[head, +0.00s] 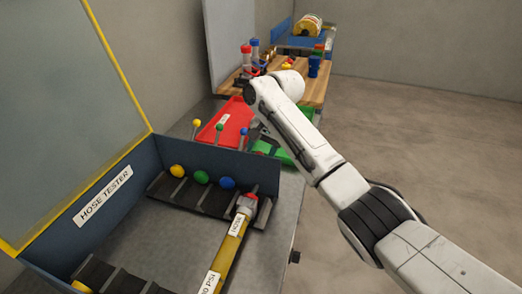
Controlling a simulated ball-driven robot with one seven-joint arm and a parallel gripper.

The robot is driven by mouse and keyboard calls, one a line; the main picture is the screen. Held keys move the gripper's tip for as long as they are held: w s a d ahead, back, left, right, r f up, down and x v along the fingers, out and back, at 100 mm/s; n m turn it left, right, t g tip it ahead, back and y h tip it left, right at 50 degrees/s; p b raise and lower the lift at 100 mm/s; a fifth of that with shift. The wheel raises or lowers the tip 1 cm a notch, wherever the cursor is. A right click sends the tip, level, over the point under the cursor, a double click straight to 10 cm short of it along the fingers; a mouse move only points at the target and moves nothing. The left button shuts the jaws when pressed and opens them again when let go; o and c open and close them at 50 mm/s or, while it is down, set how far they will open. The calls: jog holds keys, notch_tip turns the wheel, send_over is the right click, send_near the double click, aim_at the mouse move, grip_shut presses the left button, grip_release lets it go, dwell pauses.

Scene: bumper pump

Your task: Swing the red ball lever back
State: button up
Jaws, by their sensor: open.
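No red ball lever can be told for certain in this view. My white arm reaches in from the lower right and bends over beyond the box. My gripper (259,131) shows only as a small dark part left of my forearm, near the levers and the trays. It is open, and I see nothing held in it. My forearm hides most of it and what lies behind.
The hose tester box (200,157) fills the near left, with a yellow hose (229,252) in it. A red tray (231,114) and a green tray (287,150) lie beyond. Bottles stand on a wooden bench (314,92). The floor at right is clear.

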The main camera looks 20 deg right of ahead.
jog(key=shift+c, duration=0.2)
grip_shut()
